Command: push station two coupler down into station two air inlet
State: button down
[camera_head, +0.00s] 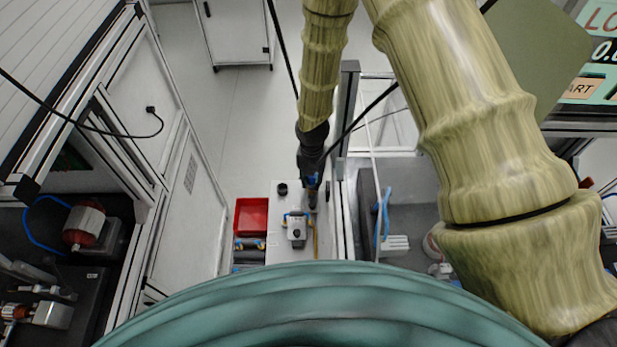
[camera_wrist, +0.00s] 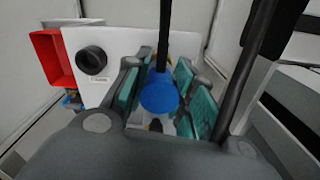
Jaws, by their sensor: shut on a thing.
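The coupler is a blue round piece (camera_wrist: 160,97) with a black hose rising from its top. In the wrist view it sits between the teal pads of my gripper (camera_wrist: 161,90), which is shut on it. In the head view my gripper (camera_head: 311,196) is above the right part of a white plate (camera_head: 282,252), beside a small grey-white block. A bit of blue (camera_head: 312,180) shows at the gripper. The air inlet cannot be made out; the gripper and coupler cover the area below. I cannot tell whether the coupler touches an inlet.
A red bin (camera_head: 251,217) stands left of the plate; it also shows in the wrist view (camera_wrist: 52,58). A black round socket (camera_wrist: 91,60) is on the plate. A frame post (camera_head: 345,150) rises close on the right. A neighbouring bay holds a blue hose (camera_head: 384,215).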

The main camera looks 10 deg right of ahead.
jog(key=shift+f, duration=0.3)
dwell(0.4)
jog(key=c, duration=1.1)
grip_release()
jog(key=shift+r, duration=0.1)
notch_tip(320, 180, up, 12)
jog(key=shift+f, duration=0.1)
